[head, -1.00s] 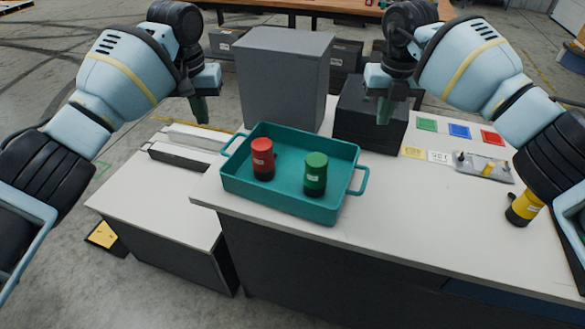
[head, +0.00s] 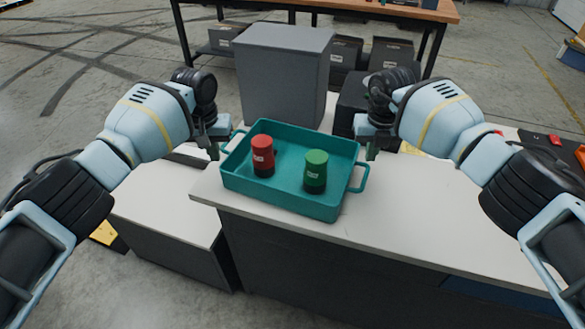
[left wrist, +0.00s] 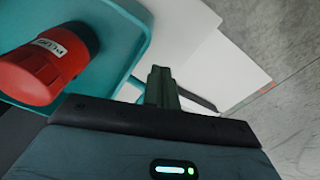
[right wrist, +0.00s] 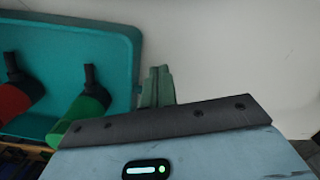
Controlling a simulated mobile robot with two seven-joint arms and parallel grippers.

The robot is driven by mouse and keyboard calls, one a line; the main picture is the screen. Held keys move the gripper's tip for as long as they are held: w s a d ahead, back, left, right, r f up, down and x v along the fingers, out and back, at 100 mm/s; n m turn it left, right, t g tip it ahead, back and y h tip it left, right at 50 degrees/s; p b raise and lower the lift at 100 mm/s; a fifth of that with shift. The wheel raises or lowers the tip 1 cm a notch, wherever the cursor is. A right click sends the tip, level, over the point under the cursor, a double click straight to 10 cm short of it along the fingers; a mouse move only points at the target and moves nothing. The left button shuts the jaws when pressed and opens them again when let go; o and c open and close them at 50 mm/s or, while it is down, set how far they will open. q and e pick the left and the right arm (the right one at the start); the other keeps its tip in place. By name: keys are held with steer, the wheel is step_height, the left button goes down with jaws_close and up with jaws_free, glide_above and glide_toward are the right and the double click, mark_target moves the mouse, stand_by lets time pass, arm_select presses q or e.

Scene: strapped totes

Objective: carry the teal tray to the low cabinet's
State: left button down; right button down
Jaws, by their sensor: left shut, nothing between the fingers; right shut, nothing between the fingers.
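The teal tray (head: 282,202) sits on the light counter top near its front left corner, with a loop handle at each end. A red canister (head: 262,156) and a green canister (head: 315,171) stand upright in it. My left gripper (head: 214,152) is shut and empty beside the tray's left handle (head: 233,138). My right gripper (head: 371,152) is shut and empty above the counter near the right handle (head: 361,177). In the left wrist view the fingers (left wrist: 161,88) are together beside the tray wall. In the right wrist view the fingers (right wrist: 157,88) are together beside the tray (right wrist: 125,70).
The low cabinet (head: 165,220) with a light top stands left of the counter (head: 400,215), lower down. A tall grey box (head: 283,75) stands behind the tray. A dark box (head: 352,100) is partly hidden by my right arm. A wooden table (head: 400,10) is further back.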

arm_select(q)
steer(key=shift+d+f, duration=0.1)
steer(key=shift+f, duration=0.35)
arm_select(e)
steer(key=shift+a+f, duration=0.15)
steer(key=shift+f, duration=0.3)
arm_select(q)
steer(key=shift+d+r, duration=0.1)
steer(key=shift+d, duration=0.45)
arm_select(e)
steer(key=shift+a+r, duration=0.1)
steer(key=shift+a, duration=0.4)
arm_select(q)
steer(key=shift+d, duration=0.1)
arm_select(e)
steer(key=shift+a, duration=0.1)
